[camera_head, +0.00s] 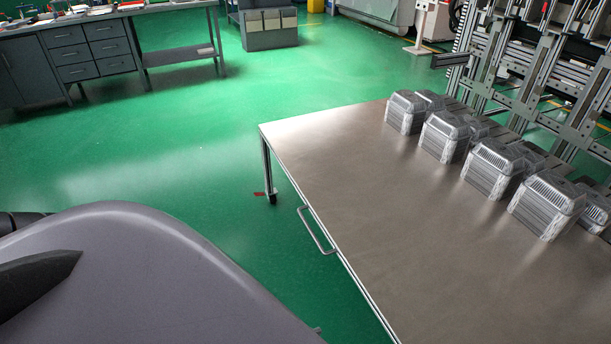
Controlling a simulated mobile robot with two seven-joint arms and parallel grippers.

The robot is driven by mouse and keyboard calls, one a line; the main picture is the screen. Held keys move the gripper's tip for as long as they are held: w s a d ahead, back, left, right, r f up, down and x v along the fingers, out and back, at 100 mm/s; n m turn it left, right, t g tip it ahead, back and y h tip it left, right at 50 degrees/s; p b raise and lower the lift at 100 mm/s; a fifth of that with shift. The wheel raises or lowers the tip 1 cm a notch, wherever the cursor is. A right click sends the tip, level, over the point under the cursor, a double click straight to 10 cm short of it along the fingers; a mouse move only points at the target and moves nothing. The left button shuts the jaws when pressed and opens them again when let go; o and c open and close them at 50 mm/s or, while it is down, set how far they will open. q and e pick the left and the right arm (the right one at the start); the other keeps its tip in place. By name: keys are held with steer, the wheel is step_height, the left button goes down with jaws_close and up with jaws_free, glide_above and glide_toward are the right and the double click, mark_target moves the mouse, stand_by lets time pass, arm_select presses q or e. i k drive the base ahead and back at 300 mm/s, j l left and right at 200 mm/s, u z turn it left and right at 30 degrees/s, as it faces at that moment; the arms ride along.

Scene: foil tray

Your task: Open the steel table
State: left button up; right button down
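The steel table (370,200) fills the right of the head view, with a flat brushed-metal top. A U-shaped metal handle (316,230) sticks out from its left side, just below the top edge. Nothing touches the handle. Any drawer front below it is hidden by the view angle. Neither of my grippers is in view. My own grey rounded body part and a dark tapered part show at the lower left, apart from the table.
Stacks of foil trays (492,168) stand along the table's right side. A metal frame machine (560,80) stands behind them. A grey workbench with drawers (88,50) is at the back left. The green floor (180,140) left of the table is clear.

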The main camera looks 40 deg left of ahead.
mark_target(437, 260)
steer(key=i+j, duration=0.1)
steer(key=j, duration=1.2)
steer(key=i+j, duration=0.15)
steer(key=j, duration=0.45)
steer(key=z, duration=0.05)
